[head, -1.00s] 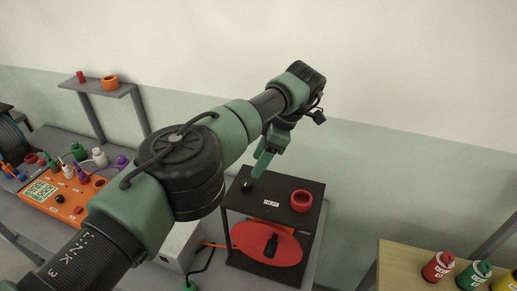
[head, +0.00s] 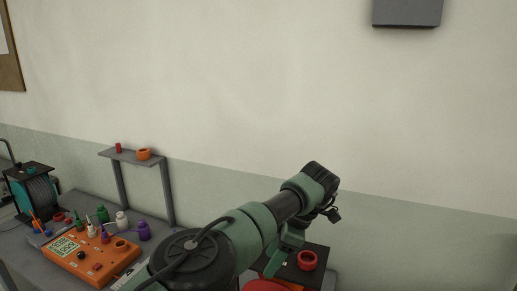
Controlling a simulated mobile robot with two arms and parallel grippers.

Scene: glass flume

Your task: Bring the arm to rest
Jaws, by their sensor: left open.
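My left arm comes in from the bottom of the head view and reaches up and to the right. Its wrist bends down at the far end. My left gripper (head: 273,264) points down and is open, with its green fingers partly behind the arm. It is in front of, or above, the left part of a black box-like stand (head: 318,276); I cannot tell if it touches the stand. Nothing shows between its fingers. A red ring (head: 307,260) sits on the stand, to the right of the gripper. My right gripper is not in view.
An orange tray (head: 103,262) with small bottles stands on the grey bench at left. A grey shelf (head: 128,156) holds an orange ring (head: 144,154) and a small red piece (head: 118,147). A spool (head: 40,191) stands at far left. The wall area above the arm is clear.

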